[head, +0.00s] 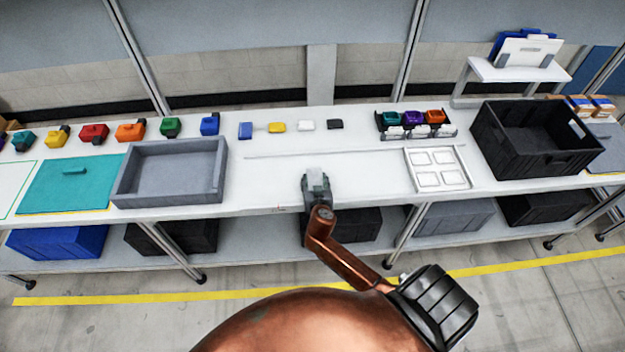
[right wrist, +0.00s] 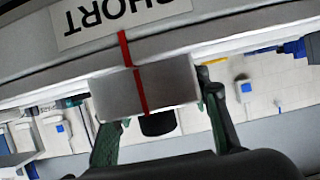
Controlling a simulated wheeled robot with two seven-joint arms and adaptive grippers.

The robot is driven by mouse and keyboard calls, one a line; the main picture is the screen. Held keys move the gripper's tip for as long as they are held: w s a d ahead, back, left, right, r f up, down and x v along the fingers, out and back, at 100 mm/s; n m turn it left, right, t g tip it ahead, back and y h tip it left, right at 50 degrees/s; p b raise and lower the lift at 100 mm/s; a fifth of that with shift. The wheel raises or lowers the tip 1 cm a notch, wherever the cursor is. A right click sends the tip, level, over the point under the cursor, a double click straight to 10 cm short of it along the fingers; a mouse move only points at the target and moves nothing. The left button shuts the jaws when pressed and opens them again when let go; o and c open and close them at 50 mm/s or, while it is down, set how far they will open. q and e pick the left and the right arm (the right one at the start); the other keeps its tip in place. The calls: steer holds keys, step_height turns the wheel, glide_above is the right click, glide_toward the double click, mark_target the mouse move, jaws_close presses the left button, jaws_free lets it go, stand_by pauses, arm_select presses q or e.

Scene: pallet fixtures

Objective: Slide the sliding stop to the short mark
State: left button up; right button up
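The sliding stop (right wrist: 165,88) is a grey block with a red line across its face, in the middle of the right wrist view. The SHORT plate (right wrist: 105,18) lies just above it, upside down, with a red mark (right wrist: 123,46) at its edge. The block's red line sits nearly in line with that mark. My right gripper (right wrist: 160,110) has its fingers apart around the block. The right finger is close beside one end; the block partly hides the left finger, and contact is unclear. In the head view, my right gripper (head: 317,183) is at the table's front edge and hides the stop.
The white table (head: 270,180) holds a grey tray (head: 168,172) on the left, a white four-pocket plate (head: 437,169) and a black crate (head: 535,140) on the right. Several coloured blocks line the back. The tabletop around my right gripper is clear.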

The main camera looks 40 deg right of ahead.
steer(key=o, duration=0.5)
steer(key=shift+c, duration=0.2)
steer(key=shift+a, duration=0.1)
steer(key=v, duration=1.2)
